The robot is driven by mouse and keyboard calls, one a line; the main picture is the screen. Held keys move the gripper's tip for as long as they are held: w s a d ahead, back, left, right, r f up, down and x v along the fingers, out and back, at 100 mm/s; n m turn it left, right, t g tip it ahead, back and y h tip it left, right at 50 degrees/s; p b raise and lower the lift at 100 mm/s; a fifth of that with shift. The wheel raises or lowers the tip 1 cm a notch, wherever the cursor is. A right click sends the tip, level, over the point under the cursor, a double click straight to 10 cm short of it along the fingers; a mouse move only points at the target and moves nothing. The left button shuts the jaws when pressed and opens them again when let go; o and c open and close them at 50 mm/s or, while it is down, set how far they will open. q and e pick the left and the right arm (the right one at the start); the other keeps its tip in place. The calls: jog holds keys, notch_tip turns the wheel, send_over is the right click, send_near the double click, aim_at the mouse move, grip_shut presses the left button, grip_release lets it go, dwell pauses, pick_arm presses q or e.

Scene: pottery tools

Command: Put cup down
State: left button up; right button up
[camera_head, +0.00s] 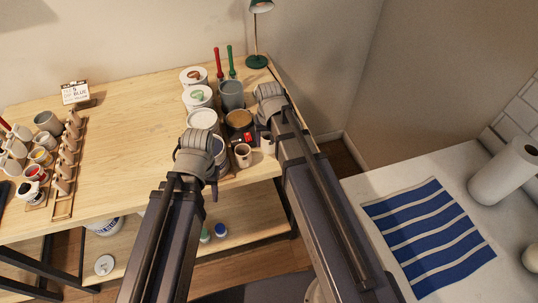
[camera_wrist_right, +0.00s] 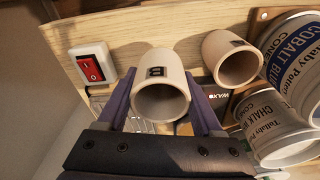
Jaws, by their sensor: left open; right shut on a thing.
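In the right wrist view, a beige cup (camera_wrist_right: 161,98) marked with a dark letter sits between the two fingers of my right gripper (camera_wrist_right: 160,84), which is shut on it. The cup's mouth faces the camera. A second beige cup (camera_wrist_right: 234,62) stands apart to its right. In the head view, my right gripper (camera_head: 264,131) is at the right end of the wooden table, its fingers mostly hidden. One beige cup (camera_head: 243,156) shows near the table's front edge; I cannot tell which of the two it is. My left gripper (camera_head: 210,172) is open at the front edge, left of that cup.
Several tubs (camera_head: 203,119) stand close behind and between the grippers. A red switch (camera_wrist_right: 90,68) on a white box is left of the held cup in the wrist view. A wooden rack (camera_head: 68,170) and more cups stand at the left. The table's middle (camera_head: 130,140) is clear.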

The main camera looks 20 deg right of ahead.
aim_at(269, 149)
jog(key=shift+f+b, duration=1.8)
jog(key=shift+f, duration=0.35)
jog(key=shift+f, duration=0.2)
jog(key=o, duration=1.4)
jog(key=shift+r, duration=0.2)
notch_tip(269, 149, up, 12)
jog(key=s+p, duration=0.1)
jog(key=p, duration=1.1)
jog(key=s+a+n, duration=0.2)
jog(key=s+a, duration=0.1)
jog(key=s, duration=0.1)
jog(key=s+a+n+g, duration=0.1)
jog(key=s+a+n, duration=0.1)
jog(key=s+a, duration=0.2)
jog(key=s+a+n+h, duration=0.1)
jog(key=s+a, duration=0.2)
jog(key=s, duration=0.2)
jog(key=shift+s+a+n+g, duration=0.25)
jog(key=shift+s+n+g, duration=0.05)
jog(key=shift+s+n, duration=0.1)
